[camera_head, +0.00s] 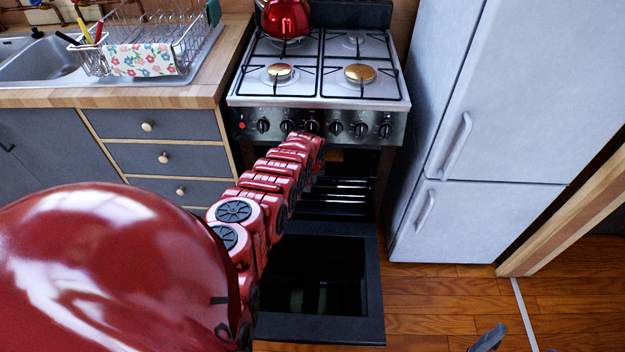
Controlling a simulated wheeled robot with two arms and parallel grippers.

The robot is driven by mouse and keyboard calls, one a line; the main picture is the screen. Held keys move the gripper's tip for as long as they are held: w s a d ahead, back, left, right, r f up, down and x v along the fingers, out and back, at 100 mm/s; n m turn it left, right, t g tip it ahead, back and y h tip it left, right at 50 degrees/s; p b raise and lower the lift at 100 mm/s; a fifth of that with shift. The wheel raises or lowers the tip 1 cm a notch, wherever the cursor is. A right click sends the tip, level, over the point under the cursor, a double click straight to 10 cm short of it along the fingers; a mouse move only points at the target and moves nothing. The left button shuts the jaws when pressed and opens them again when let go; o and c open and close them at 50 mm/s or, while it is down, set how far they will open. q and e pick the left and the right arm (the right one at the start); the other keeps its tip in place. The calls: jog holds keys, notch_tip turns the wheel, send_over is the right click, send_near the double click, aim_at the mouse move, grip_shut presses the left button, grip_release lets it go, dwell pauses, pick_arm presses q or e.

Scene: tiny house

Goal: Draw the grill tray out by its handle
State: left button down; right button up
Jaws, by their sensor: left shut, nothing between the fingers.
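The oven (380,170) under the hob stands open, its door (372,305) folded down flat. Its inside is dark, with wire racks (345,190) crossing it. I cannot clearly make out the grill tray or its handle; the upper part of the opening is shadowed and partly covered by my red left arm. That arm reaches forward to just below the row of knobs. My left gripper (314,150) is at its far end, at the top of the oven opening. It is shut and empty, its fingers mostly hidden by the arm.
A red kettle (286,17) stands on the back left of the hob (322,75). Drawers (165,157) and a counter are on the left; a white fridge (500,110) is close on the right.

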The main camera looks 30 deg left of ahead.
pick_arm(q)
jog(key=s+d+p, duration=0.1)
jog(key=p, duration=0.2)
jog(key=s+p, duration=0.1)
jog(key=p, duration=0.1)
jog(key=shift+s+d+p, duration=0.3)
jog(key=shift+d+p, duration=0.05)
jog(key=shift+p, duration=0.05)
